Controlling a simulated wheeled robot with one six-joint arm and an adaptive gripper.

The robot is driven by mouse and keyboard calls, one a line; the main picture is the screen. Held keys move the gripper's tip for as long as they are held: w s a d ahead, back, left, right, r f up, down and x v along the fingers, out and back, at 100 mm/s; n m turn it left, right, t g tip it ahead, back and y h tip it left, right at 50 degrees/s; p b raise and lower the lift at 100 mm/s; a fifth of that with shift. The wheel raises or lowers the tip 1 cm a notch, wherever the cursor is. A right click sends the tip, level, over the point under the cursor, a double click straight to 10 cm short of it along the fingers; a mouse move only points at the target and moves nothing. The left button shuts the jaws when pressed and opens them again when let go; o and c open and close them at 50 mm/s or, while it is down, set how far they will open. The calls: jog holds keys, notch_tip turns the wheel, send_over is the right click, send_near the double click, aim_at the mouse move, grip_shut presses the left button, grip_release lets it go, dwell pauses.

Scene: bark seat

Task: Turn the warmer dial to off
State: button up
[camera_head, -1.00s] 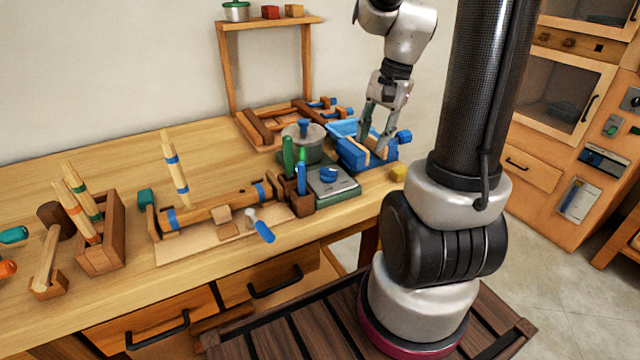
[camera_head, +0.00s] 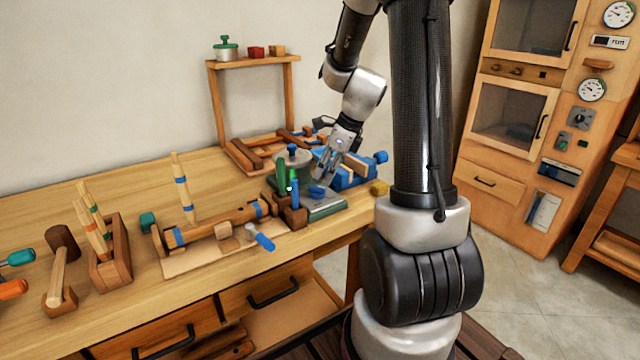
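The warmer (camera_head: 326,208) is a low grey-green box near the right end of the workbench. A blue dial (camera_head: 317,192) sits on its top. A grey lidded pot (camera_head: 293,165) with a blue knob stands at its back left. My gripper (camera_head: 322,179) points down just above and behind the dial, close to it. Whether it touches the dial is too small to tell. The fingers look close together, but the gap between them is unclear. The dial's pointer setting cannot be read.
A holder (camera_head: 292,216) with green and blue handled tools stands just left of the warmer. A blue vise (camera_head: 355,172) is right behind my gripper. A yellow block (camera_head: 379,188) lies at the bench's right edge. A wooden cabinet (camera_head: 492,182) stands at the right.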

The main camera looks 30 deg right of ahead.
aim_at(318, 187)
jog(key=shift+x, duration=2.4)
grip_shut()
